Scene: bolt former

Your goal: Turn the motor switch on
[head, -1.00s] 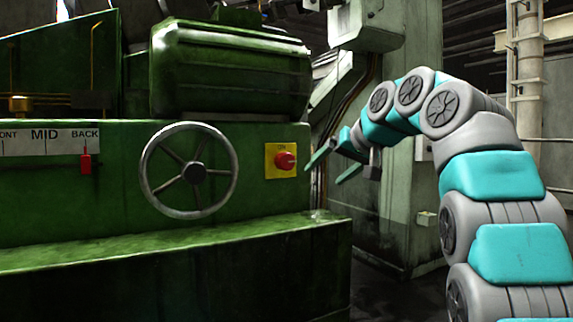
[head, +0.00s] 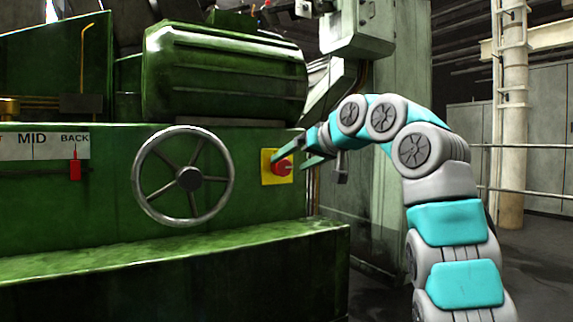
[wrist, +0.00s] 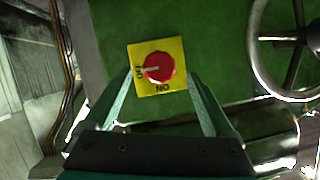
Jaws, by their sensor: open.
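The motor switch is a red knob (head: 284,170) on a square yellow plate (head: 267,178), on the front of the green machine. In the wrist view the knob (wrist: 158,67) has a pale mark pointing left at the OFF label; the ON label is at the plate's bottom edge. My gripper (head: 277,164) is at the switch, coming from the right. In the wrist view my gripper (wrist: 161,78) is open, with one green finger to each side of the knob and plate. The knob lies between and beyond the fingertips; I cannot tell whether either finger touches it.
A handwheel (head: 188,178) is left of the switch; its rim also shows in the wrist view (wrist: 258,75). A red slider (head: 75,168) sits below a MID/BACK scale. A green motor housing (head: 225,75) overhangs above, and a green ledge (head: 180,240) juts out below.

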